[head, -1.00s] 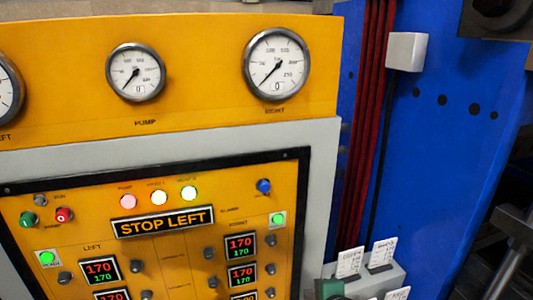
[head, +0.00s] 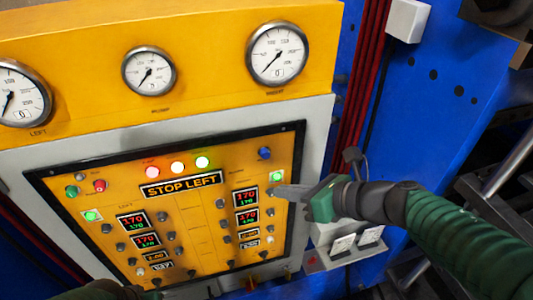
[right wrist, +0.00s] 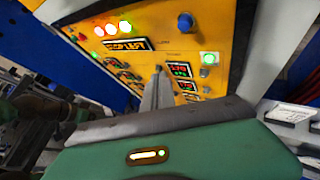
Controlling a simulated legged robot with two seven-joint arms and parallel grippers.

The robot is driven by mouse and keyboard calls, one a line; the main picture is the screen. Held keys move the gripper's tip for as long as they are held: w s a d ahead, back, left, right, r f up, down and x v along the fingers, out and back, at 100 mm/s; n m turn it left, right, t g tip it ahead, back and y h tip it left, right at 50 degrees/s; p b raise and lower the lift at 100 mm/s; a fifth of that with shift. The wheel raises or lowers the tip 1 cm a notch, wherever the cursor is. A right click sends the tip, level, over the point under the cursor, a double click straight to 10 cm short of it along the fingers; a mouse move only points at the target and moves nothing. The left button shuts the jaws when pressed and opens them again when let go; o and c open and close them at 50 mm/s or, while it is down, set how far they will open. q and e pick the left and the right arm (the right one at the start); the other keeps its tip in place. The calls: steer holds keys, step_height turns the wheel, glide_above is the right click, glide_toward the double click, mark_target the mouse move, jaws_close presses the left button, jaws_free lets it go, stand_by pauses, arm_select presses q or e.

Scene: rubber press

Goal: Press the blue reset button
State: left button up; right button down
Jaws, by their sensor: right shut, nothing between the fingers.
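The blue reset button (head: 264,153) sits at the upper right of the yellow control panel (head: 190,222). It also shows at the top of the right wrist view (right wrist: 185,22). My right gripper (head: 280,190) comes in from the right with its fingers shut and empty. In the head view its tips are just below the button, near the lit green button (head: 278,176). In the right wrist view the tips (right wrist: 157,72) point at the panel, below and left of the blue button. Whether they touch the panel cannot be told. My left gripper does not show.
Three indicator lamps (head: 177,167) and a "STOP LEFT" display (head: 180,186) are on the panel. Gauges (head: 277,54) are above. A grey box with labels (head: 343,243) juts out at lower right.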

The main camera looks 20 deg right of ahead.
mark_target(265, 154)
steer(key=w+b, duration=0.1)
steer(key=w, duration=0.7)
steer(key=shift+w+a, duration=0.15)
steer(key=shift+a, duration=0.05)
stand_by(0.4)
stand_by(0.4)
steer(key=shift+w, duration=0.1)
stand_by(0.9)
steer(key=shift+w+r, duration=0.1)
steer(key=shift+w, duration=0.15)
